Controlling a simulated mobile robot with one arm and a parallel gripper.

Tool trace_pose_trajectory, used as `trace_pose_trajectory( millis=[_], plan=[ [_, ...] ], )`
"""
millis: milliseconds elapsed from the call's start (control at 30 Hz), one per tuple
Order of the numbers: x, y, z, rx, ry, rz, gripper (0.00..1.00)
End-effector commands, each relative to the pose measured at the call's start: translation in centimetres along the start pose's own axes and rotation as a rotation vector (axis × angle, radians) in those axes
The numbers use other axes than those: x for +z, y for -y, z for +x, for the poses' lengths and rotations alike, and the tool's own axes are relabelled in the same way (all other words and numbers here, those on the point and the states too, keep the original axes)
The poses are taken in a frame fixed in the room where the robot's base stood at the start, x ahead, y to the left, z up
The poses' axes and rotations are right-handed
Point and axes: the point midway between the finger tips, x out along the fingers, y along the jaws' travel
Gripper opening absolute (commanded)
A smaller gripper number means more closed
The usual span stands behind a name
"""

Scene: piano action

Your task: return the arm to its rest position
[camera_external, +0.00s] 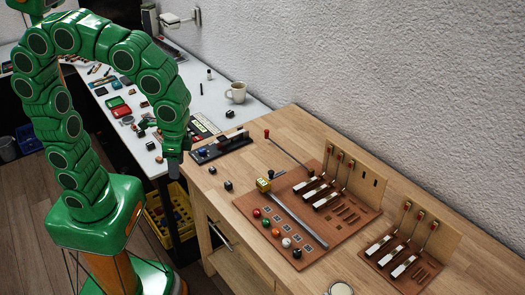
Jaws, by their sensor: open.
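My green arm (85,110) rises from its base at the left, arches over and hangs down near the left end of the wooden bench (300,130). My gripper (174,166) points downward beside the bench's left edge, close to the white table. Its fingers are small in view, and nothing shows held between them. The larger wooden board (250,208) carries several black-and-white keys with upright red-tipped hammers, a metal rail and a row of coloured balls. A smaller board (432,270) with similar keys stands to its right.
A black rack (221,147) and small dark cubes (228,185) lie on the bench near my gripper. The white table (215,100) holds a mug (237,92) and many small items. A yellow crate (158,220) stands below. A textured wall closes the back.

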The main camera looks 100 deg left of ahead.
Motion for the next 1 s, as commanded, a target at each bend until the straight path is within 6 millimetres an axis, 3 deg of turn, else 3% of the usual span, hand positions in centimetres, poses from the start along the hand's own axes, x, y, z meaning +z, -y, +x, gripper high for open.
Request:
trace_pose_trajectory(
  millis=[100, 600, 800, 1000],
  plan=[
    [3.1, 0.6, 0.3, 0.001, 0.008, 0.016, 0.53],
    [14.5, 2.4, 3.0, 0.007, 0.04, 0.096, 0.53],
    [17.1, 2.8, 4.1, 0.008, 0.052, 0.116, 0.53],
    [17.8, 2.9, 4.3, 0.008, 0.052, 0.123, 0.53]
  ],
)
